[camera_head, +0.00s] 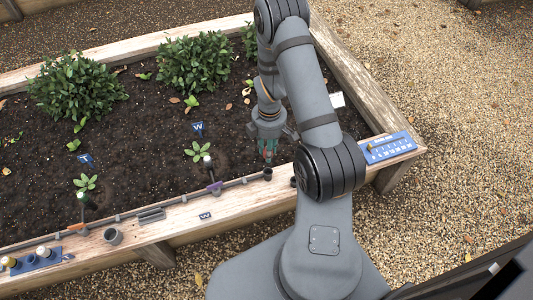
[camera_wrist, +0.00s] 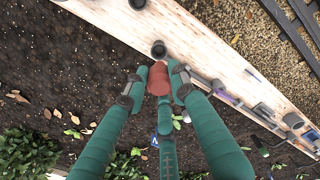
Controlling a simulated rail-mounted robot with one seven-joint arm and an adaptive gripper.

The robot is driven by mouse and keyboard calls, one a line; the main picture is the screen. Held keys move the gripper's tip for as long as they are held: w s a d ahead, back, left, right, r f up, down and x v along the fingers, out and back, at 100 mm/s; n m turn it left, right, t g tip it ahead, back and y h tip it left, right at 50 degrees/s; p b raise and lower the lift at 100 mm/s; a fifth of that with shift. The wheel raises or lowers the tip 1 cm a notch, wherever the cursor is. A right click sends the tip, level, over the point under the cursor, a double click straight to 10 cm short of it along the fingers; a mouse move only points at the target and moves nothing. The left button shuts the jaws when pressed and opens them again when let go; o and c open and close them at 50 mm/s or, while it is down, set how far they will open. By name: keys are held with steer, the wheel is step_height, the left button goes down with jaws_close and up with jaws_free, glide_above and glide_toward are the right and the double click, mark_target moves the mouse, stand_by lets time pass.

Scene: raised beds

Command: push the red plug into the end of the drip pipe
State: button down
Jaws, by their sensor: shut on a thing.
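My gripper (camera_head: 268,142) has teal fingers and is shut on the red plug (camera_wrist: 158,78). In the wrist view the gripper (camera_wrist: 157,82) holds the plug between its fingertips, and part of the plug is hidden by them. In the head view the red plug (camera_head: 268,156) points down, just above the bed's front board. The dark open end of the drip pipe (camera_head: 267,174) lies on that board, a little below the plug in the picture. In the wrist view the pipe end (camera_wrist: 158,49) is just beyond the plug, and a gap shows between them.
The wooden front board (camera_head: 180,216) carries the pipe, a grey cup (camera_head: 113,236) and a blue tray (camera_head: 32,262). A dark cup (camera_wrist: 137,3) stands beyond the pipe end. A blue labelled board (camera_head: 390,147) lies at the right corner. Seedlings and bushes grow in the soil.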

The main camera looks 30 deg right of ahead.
steer(key=shift+f+b, duration=1.9)
steer(key=shift+f, duration=0.7)
steer(key=shift+b, duration=0.45)
steer(key=shift+f+b, duration=2.25)
steer(key=shift+b, duration=0.3)
steer(key=c, duration=1.4)
jaws_free()
steer(key=shift+o, duration=0.7)
steer(key=o, duration=0.4)
steer(key=shift+r, duration=0.15)
